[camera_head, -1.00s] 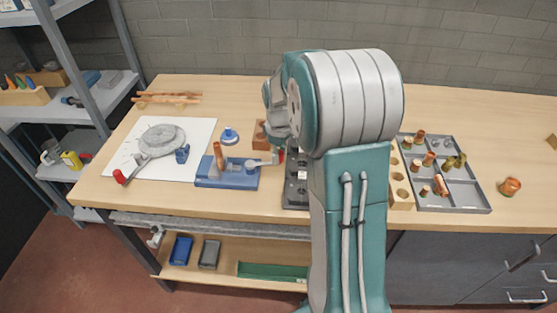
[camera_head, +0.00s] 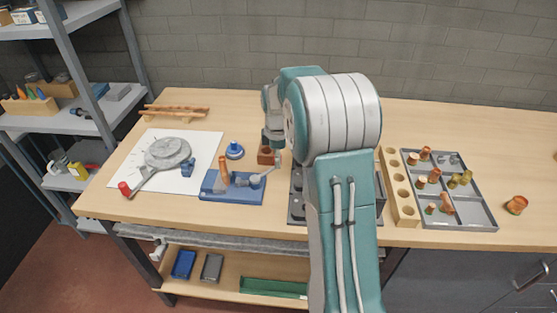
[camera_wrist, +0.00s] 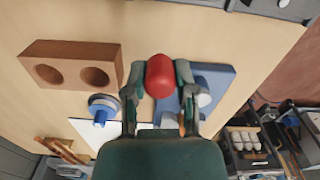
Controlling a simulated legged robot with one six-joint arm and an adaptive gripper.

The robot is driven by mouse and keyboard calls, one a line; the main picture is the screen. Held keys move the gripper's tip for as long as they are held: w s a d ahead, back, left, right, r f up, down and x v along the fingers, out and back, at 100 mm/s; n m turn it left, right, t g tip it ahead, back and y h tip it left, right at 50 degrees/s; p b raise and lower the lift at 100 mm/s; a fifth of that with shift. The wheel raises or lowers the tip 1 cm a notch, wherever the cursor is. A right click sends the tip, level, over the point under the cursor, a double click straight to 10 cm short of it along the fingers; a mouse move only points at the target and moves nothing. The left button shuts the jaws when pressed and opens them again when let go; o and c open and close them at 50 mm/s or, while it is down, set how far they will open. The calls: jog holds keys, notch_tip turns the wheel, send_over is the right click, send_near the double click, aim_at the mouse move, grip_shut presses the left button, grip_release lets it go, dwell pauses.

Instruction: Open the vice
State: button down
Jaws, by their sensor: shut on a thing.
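The vice is a blue block (camera_head: 233,190) left of my arm on the bench in the head view. A copper-coloured tube (camera_head: 223,173) stands upright at it. A grey lever (camera_head: 266,174) runs from its right side up towards my gripper (camera_head: 277,158). In the wrist view, part of the blue vice (camera_wrist: 218,84) lies behind the right finger, with a grey round end (camera_wrist: 203,98) on it. My gripper (camera_wrist: 160,76) is shut on a red handle knob (camera_wrist: 160,72), between both fingertips. How the knob joins the lever is hidden. The vice jaws are too small to judge.
A brown block with holes (camera_wrist: 72,66) and a blue round item (camera_wrist: 103,107) stand near the gripper. A grey disc tool (camera_head: 167,153) lies on a white sheet (camera_head: 206,148). A compartment tray (camera_head: 470,213) with copper fittings and a wooden holed rack (camera_head: 402,190) are right of my arm.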

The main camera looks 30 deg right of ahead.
jog(key=shift+w, duration=0.1)
dwell(0.3)
jog(key=shift+c, duration=2.1)
grip_release()
notch_tip(320, 180, up, 11)
jog(key=shift+r, duration=0.45)
